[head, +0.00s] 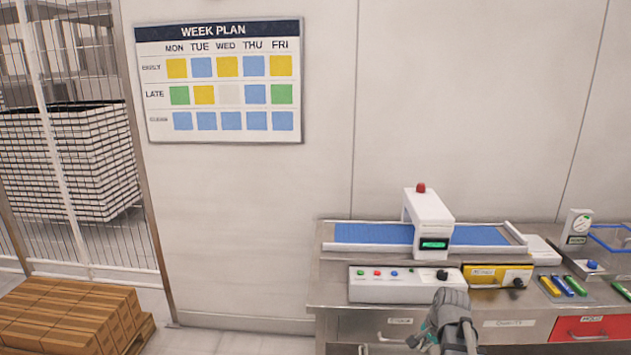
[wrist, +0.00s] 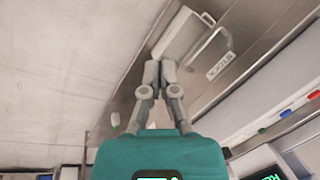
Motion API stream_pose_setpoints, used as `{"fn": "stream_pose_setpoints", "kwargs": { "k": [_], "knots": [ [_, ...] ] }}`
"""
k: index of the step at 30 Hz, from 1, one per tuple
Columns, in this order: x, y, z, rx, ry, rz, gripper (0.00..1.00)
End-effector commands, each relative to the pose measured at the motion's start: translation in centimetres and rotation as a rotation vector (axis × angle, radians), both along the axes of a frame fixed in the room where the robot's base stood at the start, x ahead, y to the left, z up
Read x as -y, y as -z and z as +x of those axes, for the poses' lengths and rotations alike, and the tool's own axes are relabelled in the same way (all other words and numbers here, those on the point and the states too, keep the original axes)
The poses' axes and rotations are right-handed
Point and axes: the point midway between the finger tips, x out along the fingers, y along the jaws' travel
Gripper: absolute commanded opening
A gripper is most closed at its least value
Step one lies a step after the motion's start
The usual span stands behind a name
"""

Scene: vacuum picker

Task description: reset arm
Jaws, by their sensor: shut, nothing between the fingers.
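My gripper (wrist: 160,68) shows in the wrist view with its two fingers together at the tips and nothing between them. Behind the fingertips is the metal front of the bench, with a drawer (wrist: 184,38) that has a handle and a label. In the head view my arm (head: 452,312) rises at the bottom, in front of the bench. The fingers cannot be made out there.
A metal bench (head: 335,295) fills the lower right, bearing a blue conveyor (head: 375,234) with a white arch, a white button panel (head: 392,290), a yellow box (head: 485,270) and coloured sticks. A red drawer (head: 592,328) is at right. Stacked boxes (head: 75,315) stand lower left.

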Motion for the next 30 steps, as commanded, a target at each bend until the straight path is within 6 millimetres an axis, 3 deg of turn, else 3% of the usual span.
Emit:
{"fn": "stream_pose_setpoints", "kwargs": {
  "k": [1, 6, 15, 21, 30],
  "knots": [
    [-1.8, 0.1, -1.2, -0.010, -0.085, -0.024, 0.00],
    [-6.2, 0.4, -4.1, -0.042, -0.371, -0.102, 0.00],
    [-11.8, 0.6, -9.1, -0.099, -0.815, -0.204, 0.00],
    [-12.4, 0.6, -10.5, -0.117, -0.949, -0.231, 0.00],
    [-12.5, 0.6, -10.6, -0.120, -0.966, -0.234, 0.00]
  ]
}}
